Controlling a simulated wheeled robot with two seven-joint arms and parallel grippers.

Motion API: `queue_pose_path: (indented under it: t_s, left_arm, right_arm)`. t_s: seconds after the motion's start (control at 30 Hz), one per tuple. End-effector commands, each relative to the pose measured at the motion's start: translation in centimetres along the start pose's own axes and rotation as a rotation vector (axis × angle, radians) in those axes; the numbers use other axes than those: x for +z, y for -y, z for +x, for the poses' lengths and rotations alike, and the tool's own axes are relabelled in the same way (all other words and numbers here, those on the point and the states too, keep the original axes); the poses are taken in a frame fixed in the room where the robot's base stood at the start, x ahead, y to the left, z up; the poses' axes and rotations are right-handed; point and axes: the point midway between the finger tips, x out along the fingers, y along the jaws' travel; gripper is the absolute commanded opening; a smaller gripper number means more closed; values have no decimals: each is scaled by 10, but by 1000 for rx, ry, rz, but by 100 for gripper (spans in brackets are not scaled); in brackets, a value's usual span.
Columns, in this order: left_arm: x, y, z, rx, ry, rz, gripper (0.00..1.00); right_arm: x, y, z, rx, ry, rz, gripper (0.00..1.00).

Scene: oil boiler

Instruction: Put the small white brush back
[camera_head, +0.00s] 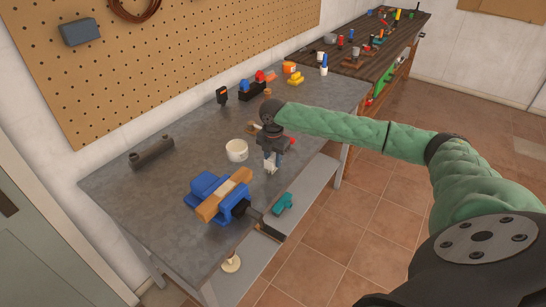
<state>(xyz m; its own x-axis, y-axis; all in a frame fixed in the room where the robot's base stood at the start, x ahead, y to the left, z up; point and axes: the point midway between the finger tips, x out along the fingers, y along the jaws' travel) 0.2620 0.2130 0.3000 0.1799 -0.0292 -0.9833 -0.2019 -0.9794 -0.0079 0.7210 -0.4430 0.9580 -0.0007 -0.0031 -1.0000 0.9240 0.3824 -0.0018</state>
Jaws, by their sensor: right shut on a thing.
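My right gripper (271,164) comes in from the right and points down over the grey workbench (180,195). It is shut on a small pale thing, which looks like the small white brush; the fingers hide most of it. A white cup (237,150) stands on the bench just left of the gripper and apart from it. A small tan piece (253,128) shows behind the gripper; I cannot tell what it is. My left gripper is out of view.
A blue vise (205,187) with a wooden block (222,195) sits at the front edge. A dark cylinder (152,152) lies at the left. Several small tools and blocks stand at the back. A second cluttered bench (345,62) is beyond. The bench's left middle is clear.

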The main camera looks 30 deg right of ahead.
Motion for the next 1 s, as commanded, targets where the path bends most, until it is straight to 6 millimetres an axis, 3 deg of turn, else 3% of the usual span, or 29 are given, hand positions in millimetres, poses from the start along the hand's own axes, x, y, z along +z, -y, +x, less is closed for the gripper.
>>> queue_pose_path:
  t_s: [0.43, 0.47, 0.57, 1.0]
  left_arm:
    - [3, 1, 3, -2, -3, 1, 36]
    - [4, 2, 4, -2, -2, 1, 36]
    - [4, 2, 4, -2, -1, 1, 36]
    - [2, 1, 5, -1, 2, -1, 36]
  right_arm:
    - [0, 0, 5, 0, 0, 0, 11]
    - [0, 0, 6, 0, 0, 0, 36]
    - [0, 0, 6, 0, 0, 0, 54]
    - [0, 0, -2, 1, 0, -1, 54]
